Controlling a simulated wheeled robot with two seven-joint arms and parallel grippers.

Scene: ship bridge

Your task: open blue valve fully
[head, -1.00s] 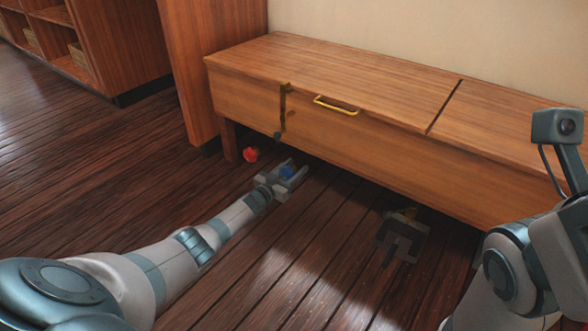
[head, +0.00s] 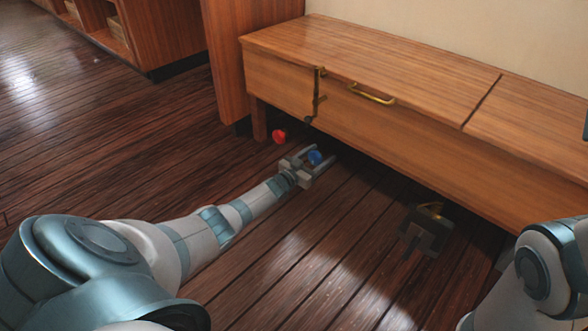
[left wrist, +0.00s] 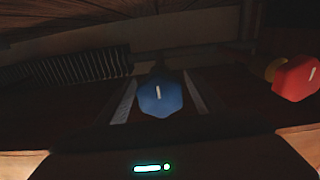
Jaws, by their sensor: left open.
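My right gripper is out of view; only part of my right arm shows at the right edge.
A red valve (head: 279,136) is close by on the left, and shows at right in the left wrist view (left wrist: 297,78). The wooden bench (head: 400,70) overhangs the valves. A dark bracket-like object (head: 428,230) is on the floor to the right. The floor (head: 130,160) at left is clear.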

